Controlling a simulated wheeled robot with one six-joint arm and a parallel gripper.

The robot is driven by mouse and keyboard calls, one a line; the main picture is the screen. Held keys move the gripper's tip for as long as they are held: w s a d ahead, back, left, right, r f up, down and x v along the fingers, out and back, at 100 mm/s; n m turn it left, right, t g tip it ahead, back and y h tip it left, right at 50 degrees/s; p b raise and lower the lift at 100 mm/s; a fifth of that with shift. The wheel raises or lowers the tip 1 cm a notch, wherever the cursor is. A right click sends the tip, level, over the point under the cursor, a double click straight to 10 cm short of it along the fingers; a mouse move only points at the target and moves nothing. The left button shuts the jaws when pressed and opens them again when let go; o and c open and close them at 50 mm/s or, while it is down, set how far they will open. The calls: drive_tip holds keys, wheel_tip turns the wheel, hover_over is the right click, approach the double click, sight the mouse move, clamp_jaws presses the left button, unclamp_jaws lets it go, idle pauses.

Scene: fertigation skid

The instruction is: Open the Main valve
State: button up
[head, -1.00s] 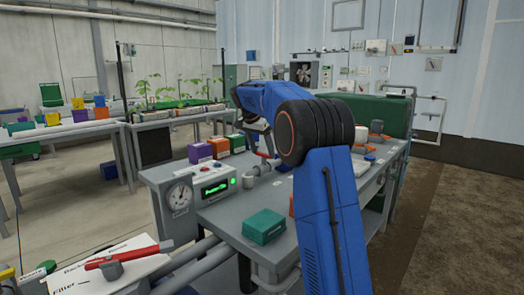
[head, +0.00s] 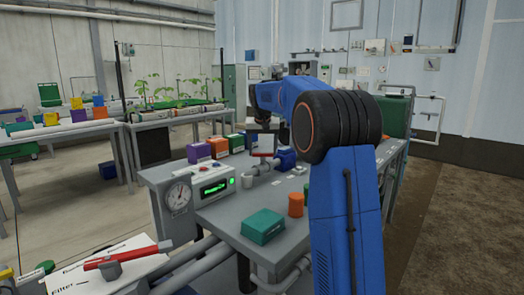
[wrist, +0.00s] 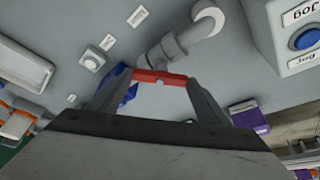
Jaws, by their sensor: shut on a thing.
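A red valve handle (wrist: 160,76) shows between my fingertips in the wrist view, in front of a grey pipe (wrist: 172,48) with a bent end. My gripper (wrist: 155,82) is shut on this handle, one finger at each side. In the head view the red handle (head: 263,154) is small, above the pipe run (head: 262,170) on the grey bench, under my forearm's end. A blue part (head: 286,159) sits on the pipe to its right. No label names this valve legibly, and the valve body is partly hidden by my fingers.
A control box with a gauge (head: 178,196) and green display (head: 214,187) stands at left of the bench. A green box (head: 263,226) and orange cylinder (head: 296,204) are nearer. Another red lever (head: 120,257) lies front left. A blue Jog button (wrist: 304,39) shows in the wrist view.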

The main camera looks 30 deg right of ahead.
drive_tip(key=n, duration=0.1)
drive_tip(key=n+y, duration=0.1)
drive_tip(key=n, duration=0.1)
drive_tip(key=n+y, duration=0.1)
drive_tip(key=n, duration=0.1)
drive_tip(key=shift+s+d+t, duration=0.1)
drive_tip(key=shift+d+t, duration=0.2)
drive_tip(key=shift+d, duration=0.05)
drive_tip(key=shift+d+n+y, duration=0.1)
drive_tip(key=shift+n+y, duration=0.35)
drive_tip(key=shift+n, duration=0.75)
drive_tip(key=shift+d+n+y, duration=0.1)
drive_tip(key=shift+n+y, duration=0.35)
drive_tip(key=shift+n, duration=0.75)
drive_tip(key=o, duration=1.1)
drive_tip(key=shift+c, duration=0.2)
drive_tip(key=v, duration=1.7)
drive_tip(key=shift+w+r, duration=0.25)
drive_tip(key=shift+r, duration=0.05)
drive_tip(key=shift+d, duration=0.1)
